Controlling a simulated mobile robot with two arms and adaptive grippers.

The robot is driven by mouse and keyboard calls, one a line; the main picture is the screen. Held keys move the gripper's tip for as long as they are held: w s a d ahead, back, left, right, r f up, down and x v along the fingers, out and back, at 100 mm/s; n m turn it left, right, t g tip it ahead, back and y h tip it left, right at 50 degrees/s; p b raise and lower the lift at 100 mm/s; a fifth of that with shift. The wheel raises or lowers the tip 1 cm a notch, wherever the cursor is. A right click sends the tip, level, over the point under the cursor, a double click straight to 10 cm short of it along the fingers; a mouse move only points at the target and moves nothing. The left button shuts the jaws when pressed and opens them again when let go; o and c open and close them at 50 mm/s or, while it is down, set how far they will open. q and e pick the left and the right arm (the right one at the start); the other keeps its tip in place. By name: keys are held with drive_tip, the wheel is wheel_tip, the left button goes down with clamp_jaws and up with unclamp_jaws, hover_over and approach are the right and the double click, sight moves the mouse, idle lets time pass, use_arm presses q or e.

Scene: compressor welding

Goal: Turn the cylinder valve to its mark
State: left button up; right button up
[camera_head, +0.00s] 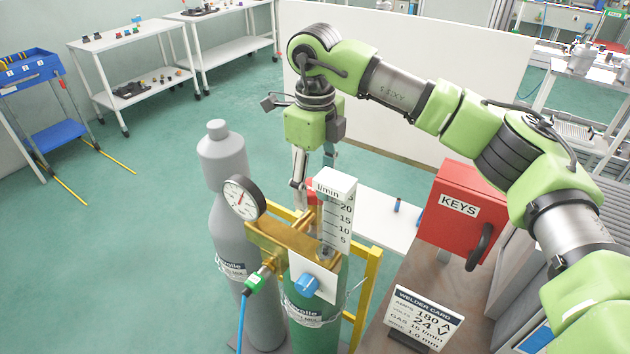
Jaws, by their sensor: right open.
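The green cylinder (318,335) stands upright at the lower middle, beside a grey cylinder. A red valve handwheel (312,187) shows at its top, partly hidden behind the white flow scale (335,215) marked l/min. A brass regulator block (280,245) with a round pressure gauge (245,198) sits in front of the valve. My right gripper (300,188) points down at the red handwheel, with its jaws open. One finger is just left of the handwheel; the other is partly hidden behind the scale. I cannot tell whether they touch it. The valve's mark is not discernible. My left gripper is not in view.
The grey cylinder (222,160) stands close at the left. A yellow frame (371,285) surrounds the green cylinder. A red KEYS box (459,212) and a welder card (424,318) stand on the bench at the right. A white panel (440,60) is behind my arm.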

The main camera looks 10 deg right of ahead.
wheel_tip(320, 180, up, 12)
idle(0.6)
